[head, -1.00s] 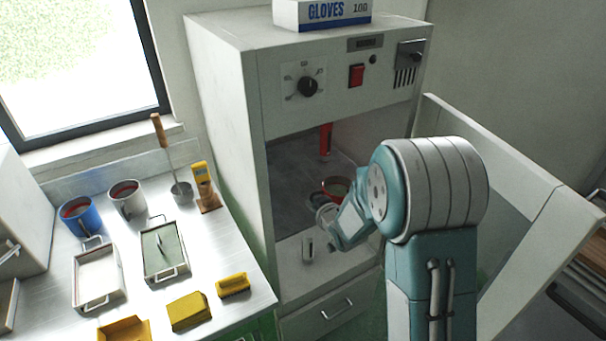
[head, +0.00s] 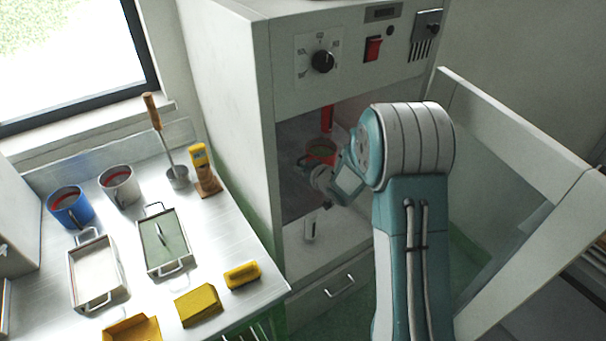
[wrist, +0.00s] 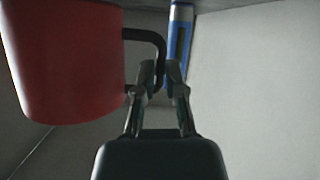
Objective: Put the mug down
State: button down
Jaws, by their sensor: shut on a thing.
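A red mug (wrist: 65,60) fills the upper left of the wrist view, with a dark handle (wrist: 150,38) on its right side. My gripper (wrist: 160,75) is shut on that handle. I cannot tell whether the mug's base touches the chamber floor.
A blue tool (wrist: 180,45) is close behind the gripper; a red nozzle-like part (head: 327,118) hangs above the mug. The cabinet door (head: 520,170) stands open at right. The left bench holds a blue mug (head: 70,207), a grey mug (head: 120,185), trays and yellow blocks.

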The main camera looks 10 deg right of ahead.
notch_tip(320, 180, down, 2)
jog(key=shift+f, duration=0.25)
jog(key=shift+d, duration=0.55)
jog(key=c, duration=0.7)
grip_release()
jog(key=shift+d, duration=0.1)
jog(key=shift+a, duration=0.45)
jog(key=s+d+r+m+g+h, duration=0.1)
jog(key=s+d+r+m+h, duration=0.2)
jog(key=s+r, duration=0.65)
jog(key=s+d+r+m+g+h, duration=0.1)
jog(key=s+d+r+h, duration=0.35)
jog(key=s+r, duration=0.45)
jog(key=s+a+r+g, duration=0.1)
jog(key=s, duration=0.6)
jog(key=s+a+r+m+g+y, duration=0.1)
jog(key=s+a+g, duration=0.1)
jog(key=s, duration=0.5)
jog(key=s+a+r+m+g+y, duration=0.1)
jog(key=s+g, duration=0.1)
jog(key=s, duration=0.4)
jog(key=shift+s+a+r, duration=0.15)
jog(key=shift+s+a, duration=0.25)
